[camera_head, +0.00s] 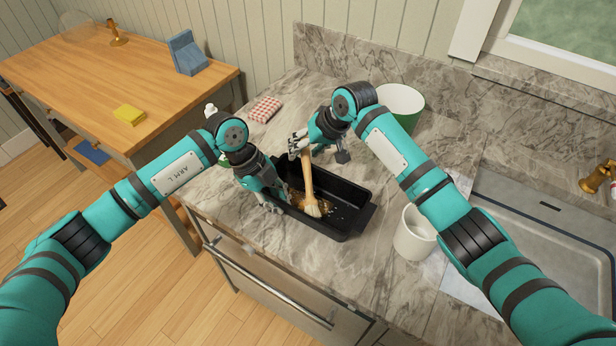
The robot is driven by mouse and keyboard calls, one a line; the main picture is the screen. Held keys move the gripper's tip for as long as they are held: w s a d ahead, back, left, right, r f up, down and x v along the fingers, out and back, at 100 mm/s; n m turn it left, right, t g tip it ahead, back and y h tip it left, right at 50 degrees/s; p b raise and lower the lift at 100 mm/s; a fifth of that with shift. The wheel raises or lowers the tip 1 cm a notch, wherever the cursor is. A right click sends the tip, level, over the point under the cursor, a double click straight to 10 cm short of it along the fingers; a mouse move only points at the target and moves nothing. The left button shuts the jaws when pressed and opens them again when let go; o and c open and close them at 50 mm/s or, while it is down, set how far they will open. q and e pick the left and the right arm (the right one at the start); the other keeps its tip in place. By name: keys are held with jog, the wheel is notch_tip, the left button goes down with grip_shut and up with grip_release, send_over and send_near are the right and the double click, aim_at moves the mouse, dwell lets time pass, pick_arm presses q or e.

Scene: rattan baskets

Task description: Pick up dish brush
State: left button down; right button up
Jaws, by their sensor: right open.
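The dish brush (309,183) has a wooden handle and pale bristles. It leans upright in a black rectangular pan (346,233), bristles down among brown crumbs. My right gripper (300,148) is open at the top of the handle, with its fingers close around or beside it; contact is not clear. My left gripper (276,200) is low at the pan's left end, by its rim. Its fingers are partly hidden, and I cannot tell whether they grip the rim.
A red checked cloth (265,109) lies back left. The sink (550,235) is at right. A wooden table (105,80) holds a yellow sponge (129,115).

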grip_shut()
dwell(0.3)
jog(key=shift+t, duration=0.3)
notch_tip(320, 180, up, 10)
notch_tip(320, 180, up, 5)
jog(key=s+a+n+t+y, duration=0.2)
jog(key=n+t, duration=0.2)
notch_tip(320, 180, down, 7)
jog(key=s, duration=0.1)
jog(key=shift+t, duration=0.3)
